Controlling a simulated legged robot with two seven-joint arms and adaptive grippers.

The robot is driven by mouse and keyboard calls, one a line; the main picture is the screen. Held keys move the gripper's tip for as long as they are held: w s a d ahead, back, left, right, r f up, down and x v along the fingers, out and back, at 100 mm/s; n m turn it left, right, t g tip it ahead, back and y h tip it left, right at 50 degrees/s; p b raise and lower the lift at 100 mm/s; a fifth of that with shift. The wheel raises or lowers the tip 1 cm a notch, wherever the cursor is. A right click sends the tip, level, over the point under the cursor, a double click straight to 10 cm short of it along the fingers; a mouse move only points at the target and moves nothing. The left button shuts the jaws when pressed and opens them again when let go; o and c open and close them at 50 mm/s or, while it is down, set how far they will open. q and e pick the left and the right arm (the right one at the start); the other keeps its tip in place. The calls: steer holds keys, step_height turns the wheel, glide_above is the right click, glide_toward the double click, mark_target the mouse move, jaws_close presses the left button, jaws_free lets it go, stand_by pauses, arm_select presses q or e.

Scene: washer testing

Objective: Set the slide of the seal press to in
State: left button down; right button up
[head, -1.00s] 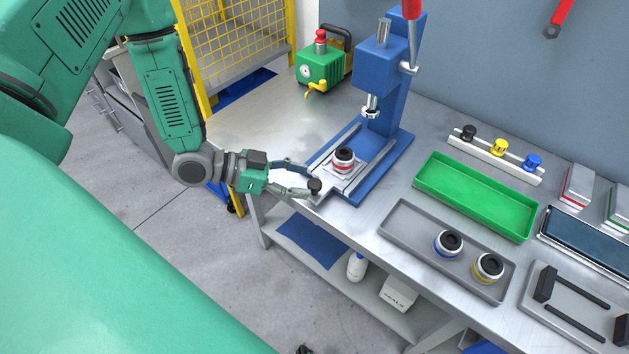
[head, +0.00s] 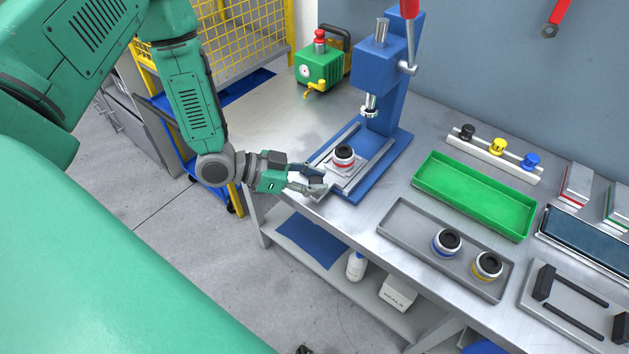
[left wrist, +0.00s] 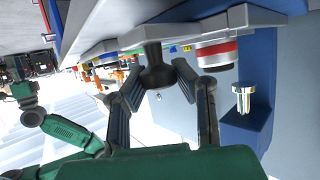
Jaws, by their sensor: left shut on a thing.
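The blue seal press (head: 391,90) stands at the back of the bench, its red-handled lever raised. Its pale slide plate (head: 352,175) lies on the blue base, at the front end, short of the ram (head: 370,107). A red-banded part with a black top (head: 343,155) sits upright on the slide; its red band also shows in the left wrist view (left wrist: 216,52). My left gripper (head: 320,182) is at the slide's front end, shut on its black knob (left wrist: 155,70), which shows between the fingers in the left wrist view. My right gripper is not in view.
A green pump (head: 319,68) stands left of the press. Right of the press are an empty green tray (head: 475,195) and a grey tray (head: 408,222) with blue-banded and yellow-banded parts.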

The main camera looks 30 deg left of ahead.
mark_target(335, 153)
arm_select(q)
steer(key=w, duration=0.3)
steer(key=w+b, duration=0.1)
steer(key=w, duration=0.2)
steer(key=w+b, duration=0.1)
steer(key=w, duration=0.2)
steer(key=shift+w+d+f, duration=0.1)
steer(key=shift+w+d, duration=0.05)
steer(key=shift+d, duration=0.15)
steer(key=shift+w, duration=0.15)
steer(key=c, duration=1.2)
jaws_free()
steer(key=shift+w, duration=0.1)
steer(key=shift+a, duration=0.15)
